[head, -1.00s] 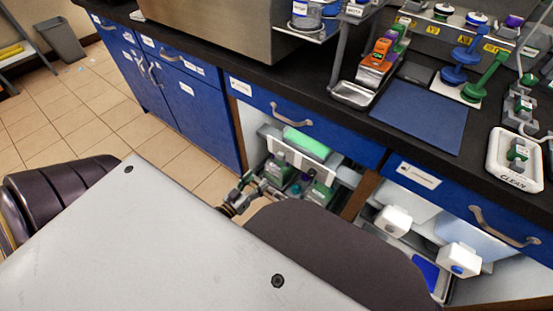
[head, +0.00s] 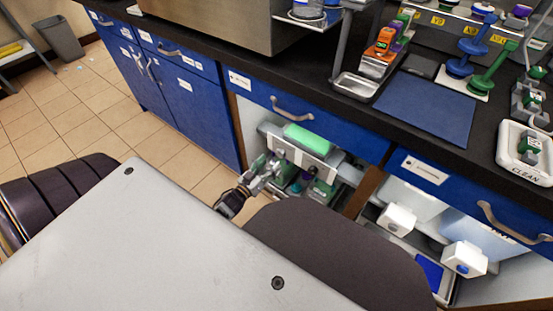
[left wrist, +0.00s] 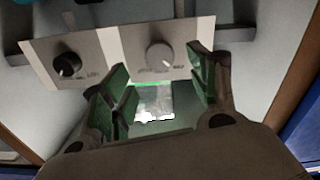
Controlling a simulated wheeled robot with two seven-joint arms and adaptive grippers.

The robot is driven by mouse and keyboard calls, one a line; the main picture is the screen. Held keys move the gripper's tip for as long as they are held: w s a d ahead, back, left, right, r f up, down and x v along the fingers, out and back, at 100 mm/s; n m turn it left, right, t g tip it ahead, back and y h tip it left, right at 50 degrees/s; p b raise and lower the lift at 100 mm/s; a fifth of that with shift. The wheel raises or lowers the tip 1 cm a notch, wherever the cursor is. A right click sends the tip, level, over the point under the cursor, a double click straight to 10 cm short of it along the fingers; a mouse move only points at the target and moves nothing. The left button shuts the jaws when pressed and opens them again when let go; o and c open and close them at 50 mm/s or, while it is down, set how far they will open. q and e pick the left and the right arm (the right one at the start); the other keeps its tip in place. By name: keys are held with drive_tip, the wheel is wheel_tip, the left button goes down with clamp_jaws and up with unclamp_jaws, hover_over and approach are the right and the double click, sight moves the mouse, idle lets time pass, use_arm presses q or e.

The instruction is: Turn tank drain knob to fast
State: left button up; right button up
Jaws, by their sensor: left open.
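Inside the open cabinet bay, a pale control panel (head: 300,157) sits below a bright green block (head: 308,139). In the left wrist view the panel (left wrist: 110,50) carries a black knob (left wrist: 67,65) at left and a light grey knob (left wrist: 160,56) at right. Small print beside both knobs is too blurred to read. My left gripper (head: 268,168) is at the panel's left part in the head view. In the left wrist view its open green-padded fingers (left wrist: 160,75) are spread below and to either side of the grey knob, with nothing between them. My right gripper is not in view.
The bay is bounded by a blue drawer (head: 300,112) above and a wooden divider (head: 364,192) at right. Small green and purple items (head: 318,188) stand below the panel. White boxes (head: 397,220) sit in the right bay.

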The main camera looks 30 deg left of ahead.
sight(279, 155)
use_arm(q)
drive_tip(key=shift+w+d+b, duration=0.2)
drive_tip(key=shift+w+b, duration=0.65)
drive_tip(key=shift+w, duration=1.9)
drive_tip(key=shift+c, duration=0.4)
drive_tip(key=c, duration=0.9)
